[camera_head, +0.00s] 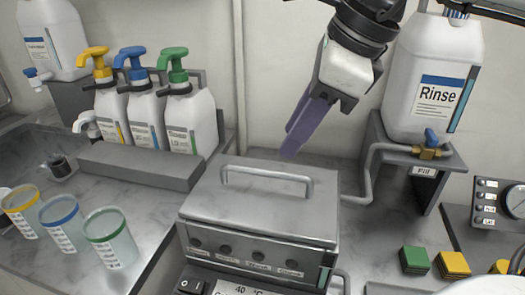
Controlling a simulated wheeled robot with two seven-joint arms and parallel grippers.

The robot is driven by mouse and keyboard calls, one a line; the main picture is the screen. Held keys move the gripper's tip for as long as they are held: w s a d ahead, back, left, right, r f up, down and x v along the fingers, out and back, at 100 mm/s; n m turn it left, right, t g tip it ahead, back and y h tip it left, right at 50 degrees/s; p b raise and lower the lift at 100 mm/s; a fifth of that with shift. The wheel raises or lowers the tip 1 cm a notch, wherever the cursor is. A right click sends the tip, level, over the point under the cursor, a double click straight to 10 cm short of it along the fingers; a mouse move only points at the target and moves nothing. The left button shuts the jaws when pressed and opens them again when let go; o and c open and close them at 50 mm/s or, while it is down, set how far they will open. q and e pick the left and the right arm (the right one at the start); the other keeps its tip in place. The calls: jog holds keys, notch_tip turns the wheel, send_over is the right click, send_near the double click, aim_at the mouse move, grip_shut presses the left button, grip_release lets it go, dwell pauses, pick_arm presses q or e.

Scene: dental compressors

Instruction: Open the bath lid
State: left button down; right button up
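The bath (256,252) is a grey metal box in the lower middle of the head view. Its flat lid (250,205) lies closed on top, with a thin bar handle (266,174) across it. My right gripper (292,152) comes down from the top right, its purple fingers pointing down and left, and it looks empty. In the picture its tips are just above the handle, near the lid's back edge; I cannot tell how far apart they are in depth. The fingers overlap in this view, so their gap is hidden. My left gripper is not in view.
Pump bottles (190,115) stand behind a grey ledge (140,165) on the left. Several cups (110,238) stand at the front left. A Rinse jug (432,80) stands on a raised stand at the right, with a brass tap (428,153). Coloured blocks (414,260) lie at the lower right.

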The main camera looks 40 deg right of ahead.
aim_at(271, 172)
jog(key=x, duration=0.8)
jog(key=shift+a+f, duration=0.1)
jog(key=shift+f, duration=0.1)
grip_shut()
